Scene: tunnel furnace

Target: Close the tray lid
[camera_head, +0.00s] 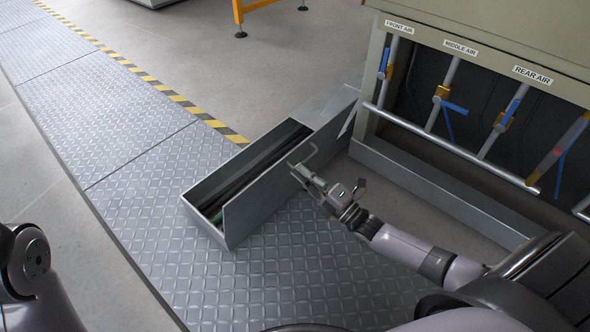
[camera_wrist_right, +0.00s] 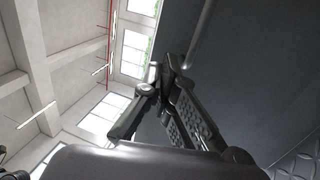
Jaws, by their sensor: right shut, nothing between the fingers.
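A long grey metal tray (camera_head: 207,222) sits on the tread-plate floor, its top open and its inside dark. A tall flat grey panel (camera_head: 262,204) with a thin wire handle (camera_head: 313,150) stands upright along its near side; I cannot tell if this is the lid. My right gripper (camera_head: 296,168) is shut and empty at the panel's outer face, beside the handle. In the right wrist view the shut fingers (camera_wrist_right: 167,72) are near a grey surface (camera_wrist_right: 240,70) and a rounded bar (camera_wrist_right: 200,38). I cannot tell if they touch. My left gripper is out of view.
A furnace frame with labelled air pipes (camera_head: 442,95) and a low rail (camera_head: 455,150) stands at the right. Tread-plate floor (camera_head: 120,120) is clear to the left, with a yellow-black stripe (camera_head: 165,92).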

